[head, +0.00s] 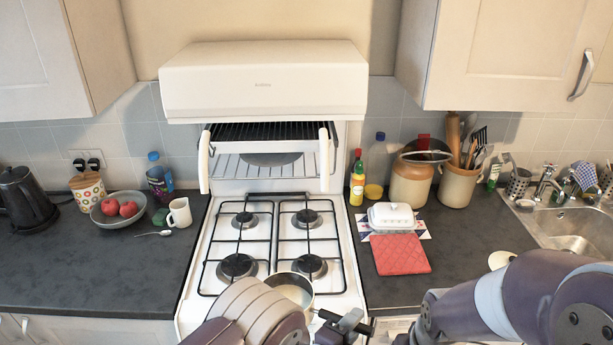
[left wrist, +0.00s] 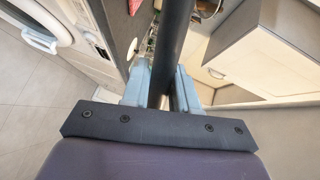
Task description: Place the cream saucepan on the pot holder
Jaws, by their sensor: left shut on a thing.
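The cream saucepan (head: 293,286) is at the front of the hob, beside the front right burner and partly hidden by my left arm. I cannot tell whether it touches the hob. Its dark handle (left wrist: 174,45) runs between the pale blue fingers of my left gripper (left wrist: 161,88), which is shut on it. In the head view my left gripper (head: 343,323) is at the handle, near the cooker's front edge. The red quilted pot holder (head: 401,255) lies flat on the counter right of the cooker, with nothing on it. My right gripper does not show.
A white butter dish (head: 391,216) stands just behind the pot holder. A sauce bottle (head: 357,181) and crocks (head: 411,181) stand farther back. My right arm crosses the lower right, before the sink (head: 577,229). Dark counter is bare right of the pot holder.

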